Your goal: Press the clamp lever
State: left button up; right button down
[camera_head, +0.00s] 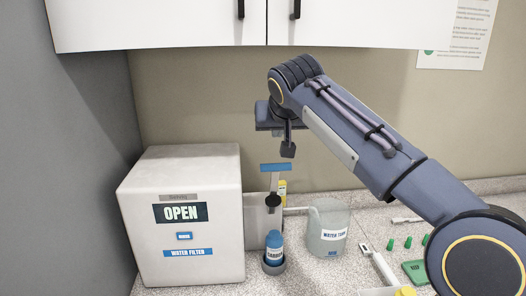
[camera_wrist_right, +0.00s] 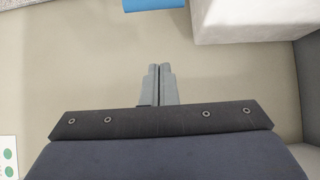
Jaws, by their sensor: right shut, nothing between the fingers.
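The clamp lever (camera_head: 274,181) stands beside the white box, with a flat blue handle (camera_head: 277,167) on top of a grey stem and a dark round knob lower down. My right gripper (camera_head: 288,151) points down just above the blue handle and slightly to its right, with a small gap visible between them. Its fingers (camera_wrist_right: 160,70) are together and empty in the right wrist view. A blue piece (camera_wrist_right: 153,5), apparently the handle, shows at the top edge of that view, ahead of the fingertips. My left gripper is not in view.
A white box (camera_head: 150,231) labelled OPEN and WATER FILTER stands left. A water tank (camera_head: 328,230), a blue bottle (camera_head: 274,245) and small green items (camera_head: 391,244) sit on the speckled counter (camera_head: 222,291). White cupboards (camera_head: 160,22) hang above the arm.

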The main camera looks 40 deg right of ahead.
dwell(0.3)
jog(key=p+x, duration=0.2)
jog(key=x, duration=0.8)
jog(key=s, duration=0.1)
jog(key=s+a+f, duration=0.1)
jog(key=s, duration=0.1)
jog(key=shift+s+a+f, duration=0.1)
jog(key=shift+a+f, duration=0.2)
jog(key=shift+f, duration=0.3)
